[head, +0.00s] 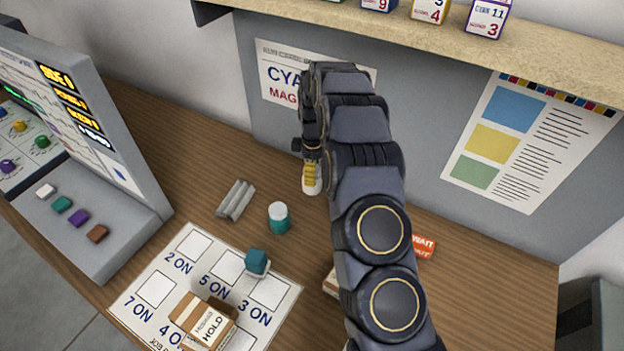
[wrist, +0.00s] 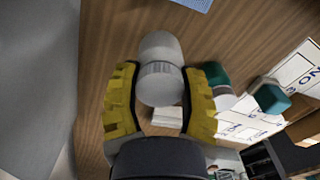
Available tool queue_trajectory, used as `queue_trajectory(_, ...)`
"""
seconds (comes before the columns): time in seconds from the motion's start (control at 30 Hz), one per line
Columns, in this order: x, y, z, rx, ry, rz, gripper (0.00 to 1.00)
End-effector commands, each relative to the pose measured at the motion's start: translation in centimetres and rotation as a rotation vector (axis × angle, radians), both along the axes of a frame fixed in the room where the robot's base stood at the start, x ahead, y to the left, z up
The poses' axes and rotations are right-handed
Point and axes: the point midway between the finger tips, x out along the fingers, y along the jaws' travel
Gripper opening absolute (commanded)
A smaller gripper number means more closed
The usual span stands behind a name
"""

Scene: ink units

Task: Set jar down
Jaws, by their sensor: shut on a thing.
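My gripper (head: 312,178) has yellow fingers and is at the back of the desk, below the wall poster. In the wrist view its fingers (wrist: 160,98) are shut on a pale grey-white jar (wrist: 160,50). In the head view only a small white part of the held jar (head: 312,191) shows under the fingers. I cannot tell whether it touches the desk. A second jar, teal with a white lid (head: 279,218), stands upright on the desk to the front left; it also shows beside the right finger in the wrist view (wrist: 215,74).
A grey metal rack (head: 235,200) lies left of the teal jar. A teal cube (head: 257,262) and a HOLD box (head: 207,322) are on the numbered sheet (head: 157,287). A control console (head: 110,235) stands left. An orange WAIT sign (head: 424,245) is right of my arm. A shelf (head: 420,35) overhangs the back.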

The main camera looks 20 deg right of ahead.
Motion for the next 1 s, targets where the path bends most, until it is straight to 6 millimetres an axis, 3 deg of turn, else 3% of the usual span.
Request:
queue_trajectory(0.27, 1.0, -0.1, -1.4, -0.001, 0.0, 0.001, 0.1)
queue_trajectory(0.47, 0.9, -0.1, -4.1, 0.0, 0.001, 0.0, 0.1)
queue_trajectory(0.8, 0.9, -0.1, -4.4, -0.001, -0.002, 0.0, 0.1)
queue_trajectory(0.83, 0.9, -0.1, -4.4, -0.001, -0.002, 0.0, 0.48)
queue_trajectory(0.87, 0.9, -0.1, -4.4, -0.001, -0.002, 0.0, 0.61)
queue_trajectory(0.9, 0.9, -0.1, -4.4, -0.001, -0.002, 0.0, 0.7)
queue_trajectory(1.0, 0.9, -0.1, -4.4, -0.001, -0.002, 0.0, 0.7)
